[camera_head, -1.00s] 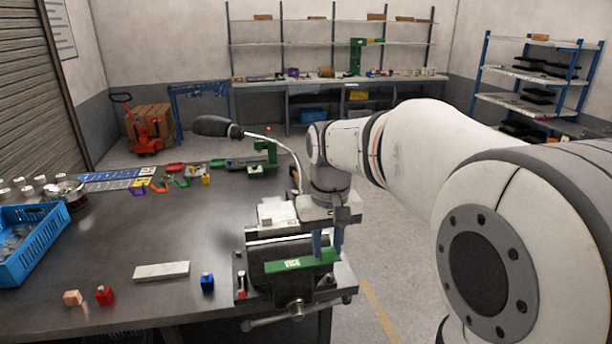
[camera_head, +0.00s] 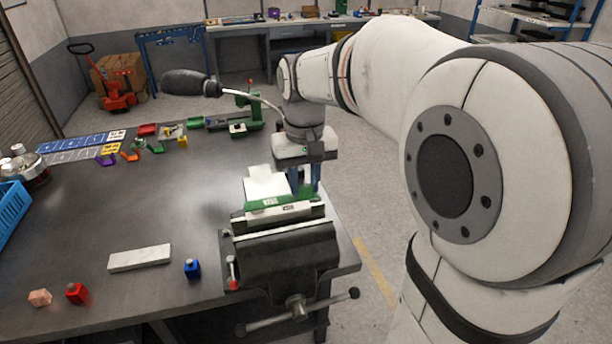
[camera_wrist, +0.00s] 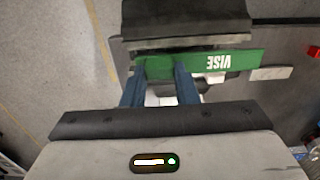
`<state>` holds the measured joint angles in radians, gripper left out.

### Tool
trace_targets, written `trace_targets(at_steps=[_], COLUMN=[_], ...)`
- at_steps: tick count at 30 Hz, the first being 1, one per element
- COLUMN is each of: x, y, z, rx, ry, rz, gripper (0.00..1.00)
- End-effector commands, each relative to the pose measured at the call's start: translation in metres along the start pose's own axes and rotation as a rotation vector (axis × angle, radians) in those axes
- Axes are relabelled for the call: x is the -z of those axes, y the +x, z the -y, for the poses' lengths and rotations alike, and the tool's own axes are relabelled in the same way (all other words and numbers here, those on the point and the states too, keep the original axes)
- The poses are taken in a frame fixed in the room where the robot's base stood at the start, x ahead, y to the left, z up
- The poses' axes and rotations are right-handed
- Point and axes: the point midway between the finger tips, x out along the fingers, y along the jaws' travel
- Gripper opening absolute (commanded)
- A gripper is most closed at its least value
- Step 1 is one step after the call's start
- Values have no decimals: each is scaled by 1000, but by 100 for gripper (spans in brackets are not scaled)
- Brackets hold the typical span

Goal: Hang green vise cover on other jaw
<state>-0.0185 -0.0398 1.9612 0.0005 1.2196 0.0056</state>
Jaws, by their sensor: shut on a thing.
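The green vise cover (camera_head: 290,200) is held by my gripper (camera_head: 306,188) at the far side of the vise (camera_head: 280,255), by its rear jaw. In the wrist view, the cover (camera_wrist: 236,62) is a long green strip with white VISE lettering. The blue fingers of my gripper (camera_wrist: 160,74) are shut on its edge beside the dark vise body (camera_wrist: 190,18). The front jaw is bare of green. I cannot tell whether the cover rests on the rear jaw or is just above it.
A white sheet (camera_head: 266,182) lies behind the vise. A green tool stand (camera_head: 245,118) is farther back. The mid-left tabletop is clear.

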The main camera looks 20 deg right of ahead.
Motion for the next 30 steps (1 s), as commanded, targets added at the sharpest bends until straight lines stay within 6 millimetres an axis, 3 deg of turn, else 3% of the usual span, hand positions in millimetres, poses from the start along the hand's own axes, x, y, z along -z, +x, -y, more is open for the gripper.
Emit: trace_targets(at_steps=[15,30], x=[0,0], y=[51,55], z=[-3,-3], rx=[0,0], ry=[6,7], rz=[0,0], gripper=[4,4])
